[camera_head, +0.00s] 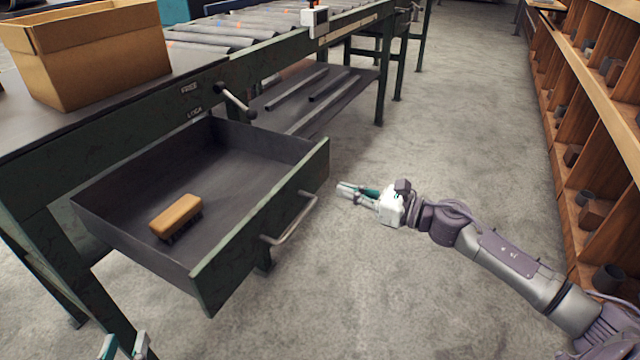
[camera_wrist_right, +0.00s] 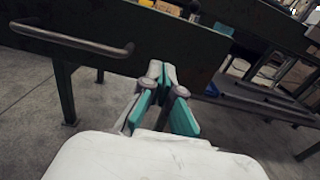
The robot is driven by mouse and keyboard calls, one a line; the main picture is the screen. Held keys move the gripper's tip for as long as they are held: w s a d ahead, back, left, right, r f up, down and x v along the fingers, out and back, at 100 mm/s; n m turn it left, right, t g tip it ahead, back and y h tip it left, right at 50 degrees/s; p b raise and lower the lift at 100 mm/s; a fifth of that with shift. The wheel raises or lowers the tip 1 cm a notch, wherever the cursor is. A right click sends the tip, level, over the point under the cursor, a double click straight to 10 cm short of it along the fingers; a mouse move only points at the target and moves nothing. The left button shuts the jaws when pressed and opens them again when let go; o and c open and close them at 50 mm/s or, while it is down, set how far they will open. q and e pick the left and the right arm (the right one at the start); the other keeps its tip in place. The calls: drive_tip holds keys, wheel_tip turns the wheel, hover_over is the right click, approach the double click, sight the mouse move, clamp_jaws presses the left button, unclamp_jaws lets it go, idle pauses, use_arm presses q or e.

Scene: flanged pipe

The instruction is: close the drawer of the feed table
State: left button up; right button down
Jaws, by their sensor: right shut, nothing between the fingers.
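The feed table's drawer (camera_head: 225,190) is pulled well out, its dark green front facing right, with a curved metal handle (camera_head: 290,220). The handle (camera_wrist_right: 75,40) also shows at upper left in the right wrist view. My right gripper (camera_head: 342,190) is shut and empty, pointing at the drawer front, a short way to the right of the handle's far end and apart from it. In the right wrist view its fingertips (camera_wrist_right: 160,72) are together in front of the drawer front. My left gripper (camera_head: 125,346) shows only its fingertips at the bottom edge, apart and empty.
A wooden brush (camera_head: 177,216) lies in the drawer. A cardboard box (camera_head: 90,50) stands on the feed table (camera_head: 40,130); a lever (camera_head: 236,99) sticks out above the drawer. A wooden shelf (camera_head: 595,85) with parts runs along the right. Grey floor between is clear.

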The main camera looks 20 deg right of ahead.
sight(309, 180)
drive_tip(key=shift+x, duration=3.35)
